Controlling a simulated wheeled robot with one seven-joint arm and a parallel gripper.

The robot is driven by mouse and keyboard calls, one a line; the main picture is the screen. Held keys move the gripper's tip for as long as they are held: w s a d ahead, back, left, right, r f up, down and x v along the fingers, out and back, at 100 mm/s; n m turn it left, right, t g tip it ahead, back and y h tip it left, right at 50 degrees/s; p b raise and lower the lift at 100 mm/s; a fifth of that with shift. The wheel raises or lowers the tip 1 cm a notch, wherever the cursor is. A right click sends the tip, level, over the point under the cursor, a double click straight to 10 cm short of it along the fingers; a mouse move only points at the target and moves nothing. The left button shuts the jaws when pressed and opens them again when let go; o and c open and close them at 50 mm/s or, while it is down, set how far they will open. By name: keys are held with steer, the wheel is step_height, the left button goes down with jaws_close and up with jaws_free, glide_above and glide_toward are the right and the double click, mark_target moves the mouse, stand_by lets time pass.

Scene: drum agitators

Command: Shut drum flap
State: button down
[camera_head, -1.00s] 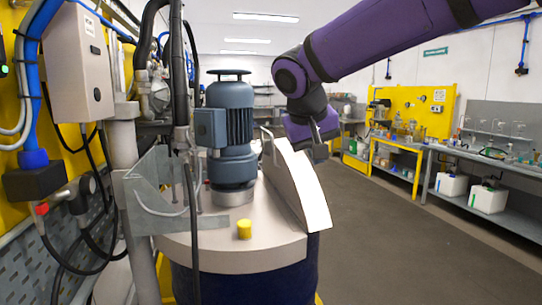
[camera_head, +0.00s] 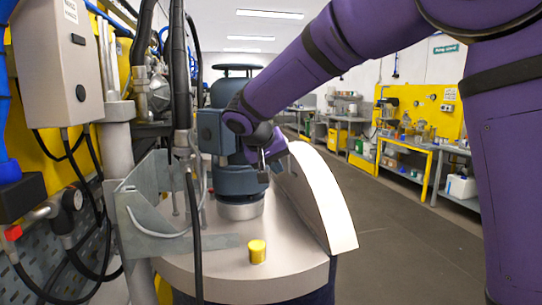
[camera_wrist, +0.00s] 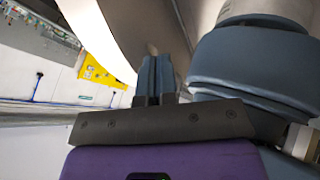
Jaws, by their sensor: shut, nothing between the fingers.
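The drum (camera_head: 320,285) stands in front of me with a pale metal lid (camera_head: 215,272). Its flap (camera_head: 322,197), a curved light panel, stands raised and tilted on the lid's right side. My gripper (camera_head: 264,176) is shut and empty, between the blue-grey motor (camera_head: 238,183) and the flap's far part. In the wrist view the closed fingers (camera_wrist: 155,72) point at the metal surface between the flap (camera_wrist: 122,28) and the motor (camera_wrist: 250,65). I cannot tell whether they touch the flap. The flap's handle is not clear to see.
A yellow cap (camera_head: 257,251) sits on the lid's front. A metal bracket (camera_head: 150,215) and hanging black cables are at the left, with a grey control box (camera_head: 60,60) above. The floor (camera_head: 400,235) to the right is clear; benches (camera_head: 405,155) stand farther back.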

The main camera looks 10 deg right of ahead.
mark_target(302, 179)
steer(key=shift+w+d+f, duration=0.2)
steer(key=shift+d+f, duration=0.15)
steer(key=shift+d, duration=0.6)
steer(key=shift+w+d+f, duration=0.25)
steer(key=shift+d+f, duration=0.15)
steer(key=shift+d, duration=0.55)
steer(key=shift+w+d+f, duration=0.2)
steer(key=shift+d+f, duration=0.15)
steer(key=shift+d, duration=0.6)
steer(key=shift+d, duration=0.15)
